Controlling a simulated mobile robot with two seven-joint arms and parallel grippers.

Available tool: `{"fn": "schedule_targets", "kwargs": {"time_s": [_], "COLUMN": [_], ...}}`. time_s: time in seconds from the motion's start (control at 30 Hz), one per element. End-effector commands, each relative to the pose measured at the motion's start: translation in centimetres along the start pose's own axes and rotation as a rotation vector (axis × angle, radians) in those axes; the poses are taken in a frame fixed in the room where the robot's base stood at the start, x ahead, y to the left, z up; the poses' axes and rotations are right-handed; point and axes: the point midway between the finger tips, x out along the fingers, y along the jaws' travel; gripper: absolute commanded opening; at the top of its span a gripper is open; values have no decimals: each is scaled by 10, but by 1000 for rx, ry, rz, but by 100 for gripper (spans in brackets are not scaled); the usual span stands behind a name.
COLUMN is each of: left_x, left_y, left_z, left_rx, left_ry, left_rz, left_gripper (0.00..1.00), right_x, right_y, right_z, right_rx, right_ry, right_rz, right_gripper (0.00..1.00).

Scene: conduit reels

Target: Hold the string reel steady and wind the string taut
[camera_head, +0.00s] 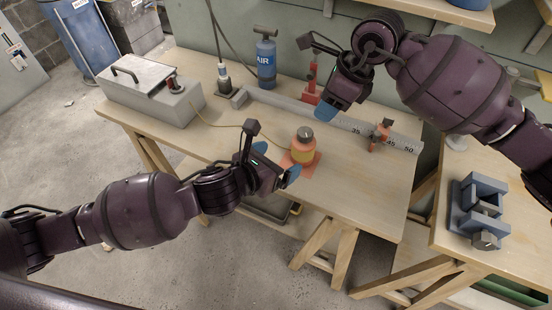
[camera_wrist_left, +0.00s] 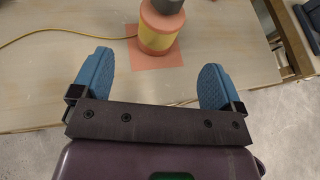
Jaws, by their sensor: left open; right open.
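The string reel (camera_head: 304,146) stands upright on an orange base plate (camera_head: 311,163) near the table's front edge. It has a grey knob (camera_head: 305,132) on top and yellow string around its body. The yellow string (camera_head: 228,126) runs slack from the reel to the grey box at left. In the left wrist view the reel (camera_wrist_left: 158,32) is beyond the fingertips. My left gripper (camera_head: 276,169) is open and empty, just left of and in front of the reel, apart from it. My right gripper (camera_head: 338,108) is open and empty, above and behind the reel.
A metal box with a handle (camera_head: 150,95) is at the table's left. A blue AIR canister (camera_head: 266,62) and a red stand (camera_head: 311,82) are behind. A ruler bar (camera_head: 350,125) with an orange clamp (camera_head: 380,135) lies right. A blue vise (camera_head: 477,208) sits on another bench.

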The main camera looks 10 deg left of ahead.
Motion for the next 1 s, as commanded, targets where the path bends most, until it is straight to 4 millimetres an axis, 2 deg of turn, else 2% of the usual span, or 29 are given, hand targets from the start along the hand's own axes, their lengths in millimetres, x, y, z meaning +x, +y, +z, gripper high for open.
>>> {"fn": "schedule_targets", "kwargs": {"time_s": [0.27,0.7,1.0], "left_x": [12,79,105], "left_y": [0,-1,0], "left_z": [1,0,0], "left_rx": [46,42,43], "left_ry": [-1,0,0], "left_rz": [0,-1,-1], "left_gripper": [93,93,93], "right_x": [0,0,0], "right_y": [0,0,0], "right_z": [0,0,0], "right_rx": [0,0,0], "right_ry": [0,0,0], "right_rz": [0,0,0], "right_gripper": [43,43,43]}}
